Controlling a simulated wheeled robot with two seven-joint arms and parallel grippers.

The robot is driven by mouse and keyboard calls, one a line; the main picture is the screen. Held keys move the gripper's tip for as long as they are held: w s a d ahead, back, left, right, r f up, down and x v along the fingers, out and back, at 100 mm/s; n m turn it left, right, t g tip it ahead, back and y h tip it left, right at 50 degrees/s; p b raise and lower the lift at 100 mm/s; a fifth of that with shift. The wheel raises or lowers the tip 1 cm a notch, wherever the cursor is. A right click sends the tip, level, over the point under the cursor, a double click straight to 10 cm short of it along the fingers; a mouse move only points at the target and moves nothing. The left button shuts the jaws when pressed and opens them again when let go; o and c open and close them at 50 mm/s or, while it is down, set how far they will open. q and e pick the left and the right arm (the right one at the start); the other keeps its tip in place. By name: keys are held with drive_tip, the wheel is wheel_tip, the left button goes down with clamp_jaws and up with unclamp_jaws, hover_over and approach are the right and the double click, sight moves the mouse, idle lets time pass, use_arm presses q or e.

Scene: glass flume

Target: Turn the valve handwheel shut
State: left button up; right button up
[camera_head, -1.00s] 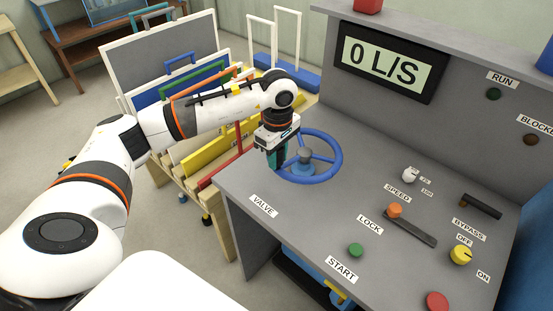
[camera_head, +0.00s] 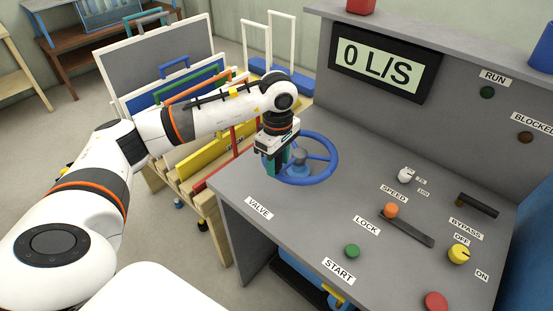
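The blue valve handwheel (camera_head: 331,171) lies flat above the grey console top, near its left edge, behind the VALVE label (camera_head: 259,208). It has a grey-blue hub (camera_head: 299,157) and blue spokes. My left gripper (camera_head: 275,165) points down at the left part of the wheel's rim. Its green fingers overlap the rim there and hide that part of it. I cannot tell whether the fingers are closed on the rim or only beside it. My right gripper is not in view.
The console display (camera_head: 380,59) reads 0 L/S. To the wheel's right are the SPEED knob (camera_head: 405,174), an orange knob (camera_head: 391,210) on a slot, and a green START button (camera_head: 352,251). A rack with coloured panels (camera_head: 163,61) stands left of the console.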

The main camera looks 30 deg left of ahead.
use_arm(q)
drive_tip(key=shift+o, duration=0.3)
drive_tip(key=shift+r, duration=0.1)
drive_tip(key=shift+w+r, duration=0.1)
drive_tip(key=shift+r, duration=0.2)
wheel_tip(320, 180, up, 11)
drive_tip(key=shift+r+b, duration=0.15)
drive_tip(key=shift+b, duration=1)
